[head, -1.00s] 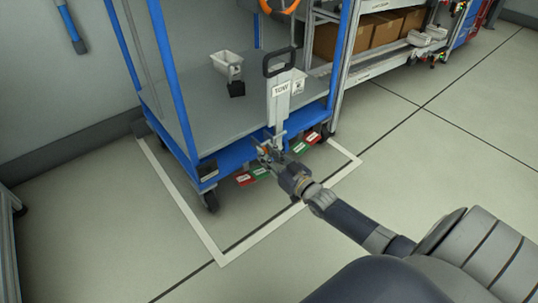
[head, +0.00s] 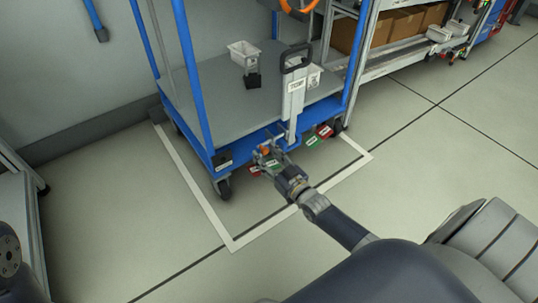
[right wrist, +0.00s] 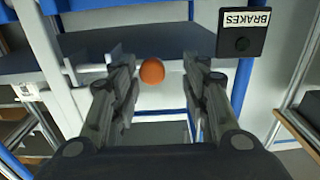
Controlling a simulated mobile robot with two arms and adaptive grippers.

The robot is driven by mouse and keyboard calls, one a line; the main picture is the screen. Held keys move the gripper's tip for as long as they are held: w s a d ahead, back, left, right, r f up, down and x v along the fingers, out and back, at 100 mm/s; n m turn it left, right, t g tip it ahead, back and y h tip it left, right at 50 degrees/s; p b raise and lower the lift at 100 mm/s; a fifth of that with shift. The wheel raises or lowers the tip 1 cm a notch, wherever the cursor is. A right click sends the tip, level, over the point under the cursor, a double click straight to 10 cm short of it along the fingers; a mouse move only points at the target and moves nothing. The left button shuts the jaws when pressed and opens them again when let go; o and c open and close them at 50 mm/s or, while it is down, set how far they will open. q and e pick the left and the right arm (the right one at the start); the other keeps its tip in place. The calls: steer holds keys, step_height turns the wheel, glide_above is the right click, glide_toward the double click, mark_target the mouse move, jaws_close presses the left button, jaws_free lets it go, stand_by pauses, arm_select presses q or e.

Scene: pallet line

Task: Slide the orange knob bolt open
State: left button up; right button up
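The orange knob (right wrist: 152,71) shows in the right wrist view between the two open fingers of my right gripper (right wrist: 155,85), just beyond their tips. In the head view the knob (head: 266,149) is a small orange spot at the front lower edge of the blue cart (head: 238,150), and my right gripper (head: 270,158) reaches up to it. No contact between fingers and knob is clear. The bolt itself is mostly hidden by the gripper. My left gripper is not in view.
A black BRAKES plate (right wrist: 242,32) sits right of the knob. An upright TOW handle (head: 296,90) stands close by on the cart front. Red and green tags (head: 312,140) hang along the lower edge.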

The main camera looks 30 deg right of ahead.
steer(key=shift+d, duration=0.1)
steer(key=shift+s+f, duration=0.1)
steer(key=shift+s, duration=0.25)
steer(key=s, duration=1.1)
steer(key=shift+s+d, duration=0.15)
steer(key=shift+d, duration=0.3)
